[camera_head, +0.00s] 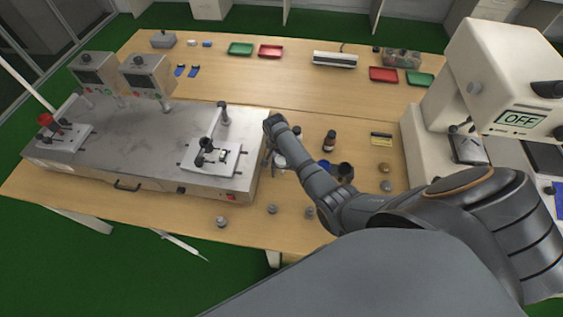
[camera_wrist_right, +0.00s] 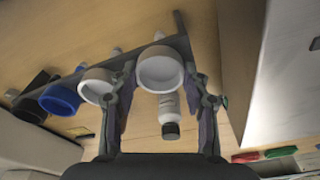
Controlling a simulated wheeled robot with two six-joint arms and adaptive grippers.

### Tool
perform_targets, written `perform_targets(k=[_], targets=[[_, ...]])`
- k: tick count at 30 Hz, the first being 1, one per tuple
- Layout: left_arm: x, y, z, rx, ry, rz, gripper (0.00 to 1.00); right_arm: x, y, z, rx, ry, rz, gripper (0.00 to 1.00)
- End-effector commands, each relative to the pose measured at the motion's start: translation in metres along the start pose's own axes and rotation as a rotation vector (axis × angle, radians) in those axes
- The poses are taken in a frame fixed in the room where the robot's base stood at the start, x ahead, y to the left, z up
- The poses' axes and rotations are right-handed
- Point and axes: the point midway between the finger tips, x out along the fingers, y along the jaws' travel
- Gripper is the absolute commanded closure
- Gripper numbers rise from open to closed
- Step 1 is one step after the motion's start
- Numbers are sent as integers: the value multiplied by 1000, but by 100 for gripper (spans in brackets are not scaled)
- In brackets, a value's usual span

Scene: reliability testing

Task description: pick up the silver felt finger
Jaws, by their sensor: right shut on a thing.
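My right gripper (camera_head: 272,155) is over the table, just right of the grey metal machine. In the right wrist view, its two fingers (camera_wrist_right: 163,92) close around a pale round, cup-shaped piece (camera_wrist_right: 160,70), which looks like the silver felt finger. The arm and fingers hide much of it in the head view, where a pale bit (camera_head: 280,162) shows below the gripper. A second pale cup (camera_wrist_right: 96,86) sits just outside the left finger, and a blue cup (camera_wrist_right: 59,98) and a black one (camera_wrist_right: 31,108) stand in line further left. My left gripper is not in view.
A white bottle with a dark cap (camera_wrist_right: 168,115) lies beyond the held piece in the wrist view. The metal machine (camera_head: 150,125) stands close on the left. A brown bottle (camera_head: 330,141) and a white instrument (camera_head: 425,140) are to the right. The table's back middle is fairly clear.

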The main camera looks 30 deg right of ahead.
Motion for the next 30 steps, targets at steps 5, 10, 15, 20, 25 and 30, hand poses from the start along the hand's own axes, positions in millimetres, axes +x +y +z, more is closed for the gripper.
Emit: perform_targets(k=[5,10,15,20,25,30], targets=[[0,0,0,0,0,0,60,-7,0,-1,0,0,0,100],[1,0,0,0,0,0,60,-34,0,-5,0,2,-3,100],[6,0,0,0,0,0,60,-70,-1,-11,0,2,-3,100],[13,1,1,0,0,0,60,-108,-1,-17,1,3,-4,100],[20,2,2,0,-1,0,60,-146,-1,-22,0,2,-3,100],[24,2,3,0,-1,0,60,-169,-1,-26,1,1,-1,100]])
